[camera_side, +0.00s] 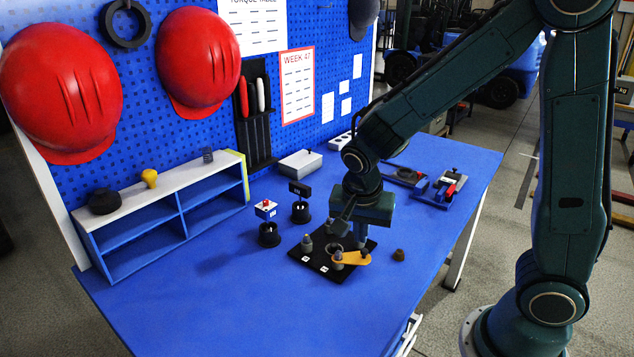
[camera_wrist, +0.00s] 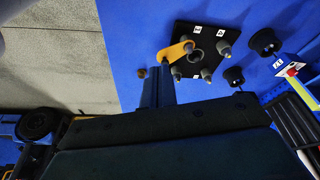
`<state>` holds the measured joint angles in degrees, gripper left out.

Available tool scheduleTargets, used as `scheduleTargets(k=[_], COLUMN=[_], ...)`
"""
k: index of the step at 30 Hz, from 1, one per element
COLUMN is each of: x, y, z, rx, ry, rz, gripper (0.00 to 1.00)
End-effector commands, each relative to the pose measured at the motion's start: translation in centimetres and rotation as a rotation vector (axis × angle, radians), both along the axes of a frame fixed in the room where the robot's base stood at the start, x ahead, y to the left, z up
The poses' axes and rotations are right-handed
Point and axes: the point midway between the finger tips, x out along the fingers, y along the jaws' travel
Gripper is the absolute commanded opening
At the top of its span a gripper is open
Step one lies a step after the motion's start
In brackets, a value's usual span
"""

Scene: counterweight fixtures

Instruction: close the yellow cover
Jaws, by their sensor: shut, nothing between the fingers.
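The yellow cover (camera_side: 351,259) is a flat arm on the black plate (camera_side: 311,263). It extends to the right from a grey post, over the plate's edge, and points away from the round ring-shaped opening (camera_side: 334,247), which shows uncovered. In the wrist view the yellow cover (camera_wrist: 174,51) lies beside the dark ring (camera_wrist: 196,56). My gripper (camera_side: 361,243) is shut and empty, pointing down close to the cover's outer end. In the wrist view its finger (camera_wrist: 157,84) shows just below that end; I cannot tell whether they touch.
Several grey pegs stand on the plate around the ring. A small brown cylinder (camera_side: 399,255) stands right of the plate. A blue shelf (camera_side: 165,222) is farther left. The table's front is clear.

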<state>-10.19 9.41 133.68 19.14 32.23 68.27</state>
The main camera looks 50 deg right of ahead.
Motion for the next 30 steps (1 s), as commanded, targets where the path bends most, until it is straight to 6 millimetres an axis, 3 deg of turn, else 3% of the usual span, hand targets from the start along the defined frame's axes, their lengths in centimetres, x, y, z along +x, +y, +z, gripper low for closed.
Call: scheduleTargets(k=[11, 30], x=[0.1, 0.7], y=[-0.3, -2.1], z=[-1.3, -7.7], rx=[0.000, 0.001], ry=[0.004, 0.005], rz=[0.002, 0.002], gripper=[0.00, 0.00])
